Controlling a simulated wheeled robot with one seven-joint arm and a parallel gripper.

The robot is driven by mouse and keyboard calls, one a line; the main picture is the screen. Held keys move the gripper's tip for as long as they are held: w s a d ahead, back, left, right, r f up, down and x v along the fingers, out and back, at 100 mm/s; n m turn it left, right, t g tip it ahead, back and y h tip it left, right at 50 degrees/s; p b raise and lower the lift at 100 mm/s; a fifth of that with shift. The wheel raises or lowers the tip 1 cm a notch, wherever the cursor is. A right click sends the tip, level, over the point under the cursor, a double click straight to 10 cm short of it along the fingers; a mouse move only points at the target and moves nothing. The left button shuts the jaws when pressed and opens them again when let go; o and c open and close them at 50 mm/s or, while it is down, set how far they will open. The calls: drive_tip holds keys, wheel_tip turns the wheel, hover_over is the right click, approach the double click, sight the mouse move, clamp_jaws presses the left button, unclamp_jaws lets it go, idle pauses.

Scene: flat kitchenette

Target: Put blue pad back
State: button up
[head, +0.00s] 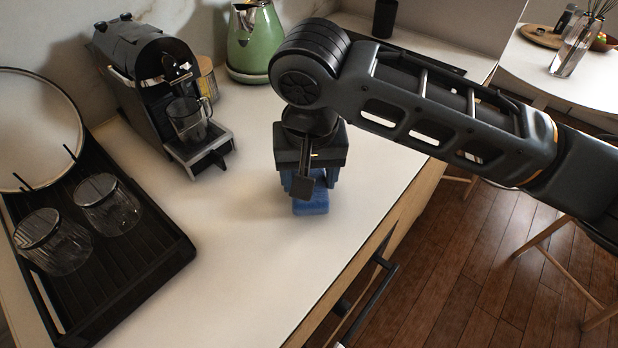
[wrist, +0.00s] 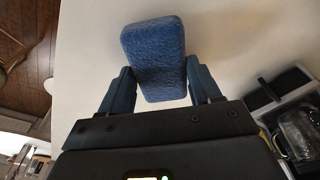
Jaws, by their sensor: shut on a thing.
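The blue pad (head: 311,207) is a small rough block over the white counter, near the counter's front edge. My gripper (head: 309,190) points down from above, its fingers on either side of the pad. In the wrist view the pad (wrist: 154,58) sits between the two blue fingers of my gripper (wrist: 160,90), which are shut on it. The pad looks tilted between the fingers in that view. I cannot tell whether its underside touches the counter.
A black drying rack (head: 125,275) with two upturned glasses and a plate stands at left. A coffee machine (head: 150,75) holding a glass cup (head: 188,120) stands behind it. A green kettle (head: 250,45) is at the back. The counter (head: 225,235) between rack and gripper is clear.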

drive_tip(key=shift+f, duration=0.9)
drive_tip(key=shift+f, duration=0.1)
drive_tip(key=o, duration=0.9)
drive_tip(key=shift+o, duration=0.2)
wheel_tip(320, 180, up, 12)
drive_tip(key=s, duration=0.1)
drive_tip(key=shift+s+b, duration=0.4)
drive_tip(key=shift+b, duration=0.05)
drive_tip(key=shift+d, duration=0.1)
